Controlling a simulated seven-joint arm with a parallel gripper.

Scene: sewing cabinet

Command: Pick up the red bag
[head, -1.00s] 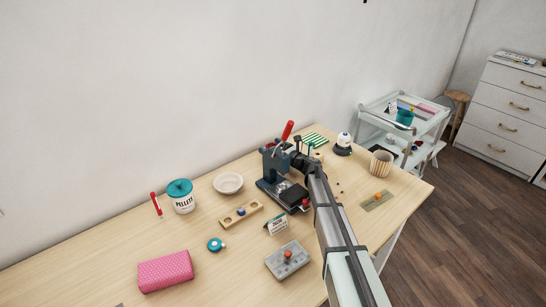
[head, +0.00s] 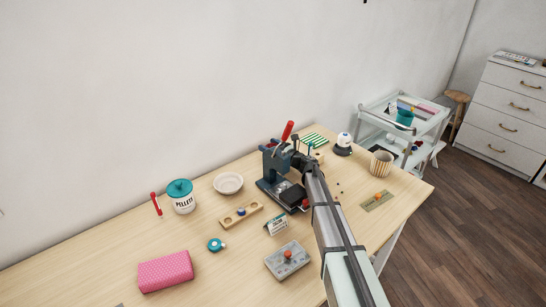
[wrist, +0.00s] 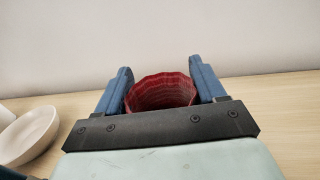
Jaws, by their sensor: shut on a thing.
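The red bag (wrist: 162,94) shows in the wrist view as a dark red, ribbed, round shape with a scalloped rim. It sits between the two blue fingers of my gripper (wrist: 161,78), which is shut on it. The lower part of the bag is hidden behind the dark gripper plate.
The bowl also shows left of the gripper in the wrist view (wrist: 30,140).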

